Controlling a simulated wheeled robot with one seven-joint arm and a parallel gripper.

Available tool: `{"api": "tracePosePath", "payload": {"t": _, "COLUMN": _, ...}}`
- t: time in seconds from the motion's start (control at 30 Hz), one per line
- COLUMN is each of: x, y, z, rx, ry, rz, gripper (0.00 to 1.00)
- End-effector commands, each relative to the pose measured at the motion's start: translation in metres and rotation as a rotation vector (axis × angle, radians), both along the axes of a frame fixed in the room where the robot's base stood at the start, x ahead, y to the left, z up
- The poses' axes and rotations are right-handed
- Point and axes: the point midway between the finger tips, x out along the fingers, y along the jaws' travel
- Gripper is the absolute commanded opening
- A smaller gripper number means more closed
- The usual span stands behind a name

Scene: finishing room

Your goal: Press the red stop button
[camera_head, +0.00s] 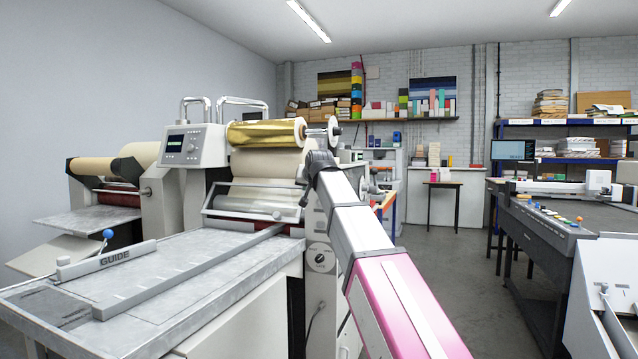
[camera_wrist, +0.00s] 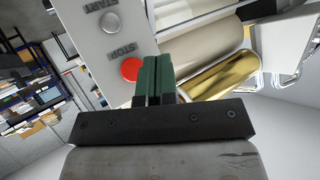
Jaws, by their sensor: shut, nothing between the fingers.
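The red stop button (camera_wrist: 131,69) shows in the wrist view on a pale panel, beside the word STOP. A silver start button (camera_wrist: 110,22) sits on the same panel, beside the word START. My gripper (camera_wrist: 158,60) has its two green fingers shut together and empty. In the picture its tips are just right of the red button. I cannot tell whether they touch the panel. In the head view my arm reaches to the machine's right side, and the red button and the fingers are hidden there.
The laminating machine carries a gold foil roll (camera_head: 266,133) and a control box with a screen (camera_head: 193,146). Its metal feed table (camera_head: 200,262) with a guide bar fills the front left. A worktable with coloured buttons (camera_head: 545,222) stands right. Grey floor (camera_head: 440,270) lies clear between them.

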Motion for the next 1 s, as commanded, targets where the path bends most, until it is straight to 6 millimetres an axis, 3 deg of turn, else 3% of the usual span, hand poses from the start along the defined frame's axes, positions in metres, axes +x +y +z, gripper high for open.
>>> {"api": "tracePosePath", "payload": {"t": 0.37, "x": 0.010, "y": -0.004, "z": 0.000, "rx": -0.001, "ry": 0.000, "rz": -0.001, "gripper": 0.00}}
{"api": "tracePosePath", "payload": {"t": 1.0, "x": 0.078, "y": -0.027, "z": 0.000, "rx": -0.001, "ry": 0.001, "rz": -0.001, "gripper": 0.00}}
